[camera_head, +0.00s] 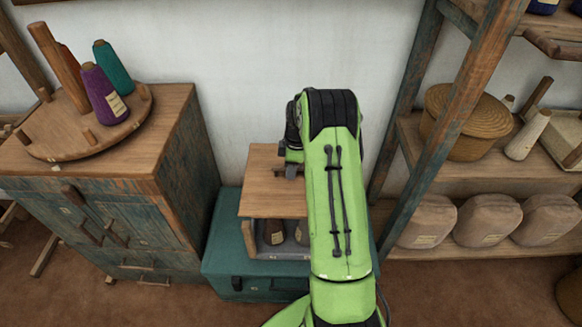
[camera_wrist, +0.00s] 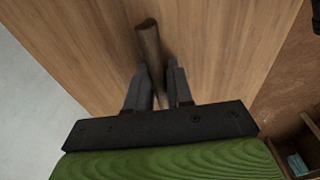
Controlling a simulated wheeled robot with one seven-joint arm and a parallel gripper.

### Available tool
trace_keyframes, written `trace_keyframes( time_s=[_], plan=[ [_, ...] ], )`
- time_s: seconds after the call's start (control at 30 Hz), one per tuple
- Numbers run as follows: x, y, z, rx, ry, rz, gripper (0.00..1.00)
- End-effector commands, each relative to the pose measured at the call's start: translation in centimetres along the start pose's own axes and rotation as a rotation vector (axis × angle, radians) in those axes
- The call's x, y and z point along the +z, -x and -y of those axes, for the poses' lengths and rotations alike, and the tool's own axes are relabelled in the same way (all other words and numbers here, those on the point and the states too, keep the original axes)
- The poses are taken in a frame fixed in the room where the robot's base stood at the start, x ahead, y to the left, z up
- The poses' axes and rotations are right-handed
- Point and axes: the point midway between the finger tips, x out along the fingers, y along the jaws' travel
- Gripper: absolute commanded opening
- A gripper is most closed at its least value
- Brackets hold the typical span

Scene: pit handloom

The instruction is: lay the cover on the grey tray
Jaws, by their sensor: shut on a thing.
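The cover is a flat wooden board (camera_head: 270,197) with a round wooden handle (camera_wrist: 150,52), filling most of the wrist view. My gripper (camera_wrist: 158,75) is shut on the handle; in the head view the arm hides most of the grip. The grey tray (camera_head: 265,249) sits on a teal chest and holds dark cones (camera_head: 274,232). The cover is over the tray's back part, and its front edge leaves the front of the tray and the cones in sight. I cannot tell whether the cover touches the tray.
The teal chest (camera_head: 225,262) stands between a wooden cabinet (camera_head: 155,170) on the left and a shelf rack (camera_head: 440,110) on the right. The cabinet bears a round peg board (camera_head: 70,140) with colored cones. Wrapped bundles (camera_head: 486,218) and a lidded basket (camera_head: 470,130) sit on the rack.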

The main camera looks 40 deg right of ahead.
Motion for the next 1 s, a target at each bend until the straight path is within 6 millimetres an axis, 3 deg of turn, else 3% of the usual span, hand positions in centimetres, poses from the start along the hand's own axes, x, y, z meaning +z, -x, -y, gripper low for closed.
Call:
trace_keyframes(
  time_s=[0.53,1.0],
  plan=[
    [0.6,-5.1,0.0,0.000,0.001,-0.001,0.00],
    [0.6,-5.4,0.0,0.001,0.001,-0.001,0.00]
  ],
)
